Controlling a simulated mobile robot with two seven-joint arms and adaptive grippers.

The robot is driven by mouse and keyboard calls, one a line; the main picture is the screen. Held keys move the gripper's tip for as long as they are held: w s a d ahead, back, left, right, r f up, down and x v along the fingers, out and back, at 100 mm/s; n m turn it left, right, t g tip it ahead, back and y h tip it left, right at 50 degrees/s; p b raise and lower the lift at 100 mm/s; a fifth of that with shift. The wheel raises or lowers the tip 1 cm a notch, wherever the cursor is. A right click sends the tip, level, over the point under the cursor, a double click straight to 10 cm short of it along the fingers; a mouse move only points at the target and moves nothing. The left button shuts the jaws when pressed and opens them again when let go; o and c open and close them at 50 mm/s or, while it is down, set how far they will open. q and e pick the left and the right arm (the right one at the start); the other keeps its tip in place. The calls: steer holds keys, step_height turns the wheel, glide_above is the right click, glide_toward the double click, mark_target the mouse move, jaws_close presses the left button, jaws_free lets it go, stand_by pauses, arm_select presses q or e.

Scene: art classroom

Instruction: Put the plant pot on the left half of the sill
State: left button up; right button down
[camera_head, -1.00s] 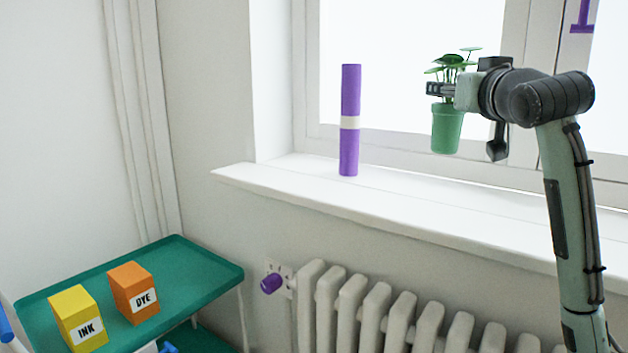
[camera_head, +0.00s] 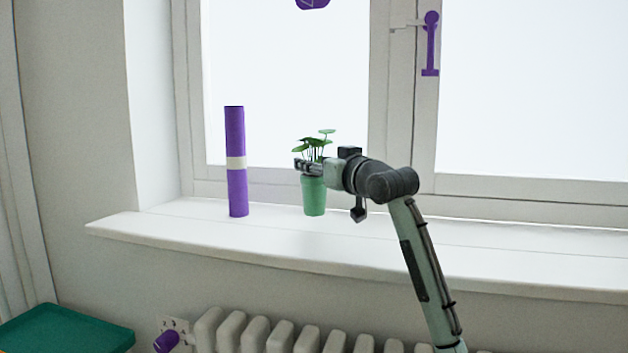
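The plant pot (camera_head: 314,197) is green and tapered, with round-leaved stems (camera_head: 316,146) rising from it. It is upright at the white window sill (camera_head: 190,232), right of a purple roll. Its base looks level with the sill top; I cannot tell for sure whether it rests on it or hangs just above. My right gripper (camera_head: 308,168) reaches in from the right and is shut on the pot's upper part. The pot's rim is partly hidden by the fingers. My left gripper is not in view.
The sill right of my arm is clear. A radiator (camera_head: 247,333) and a teal tray (camera_head: 68,330) are below.

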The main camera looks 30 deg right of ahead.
mark_target(314, 179)
step_height(314, 179, down, 3)
steer(key=shift+r, duration=0.1)
steer(key=shift+f, duration=0.2)
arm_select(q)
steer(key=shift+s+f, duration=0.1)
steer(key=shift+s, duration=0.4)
arm_select(e)
steer(key=shift+f, duration=0.1)
steer(key=c, duration=1.3)
jaws_free()
steer(key=o, duration=0.4)
steer(key=shift+a, duration=0.1)
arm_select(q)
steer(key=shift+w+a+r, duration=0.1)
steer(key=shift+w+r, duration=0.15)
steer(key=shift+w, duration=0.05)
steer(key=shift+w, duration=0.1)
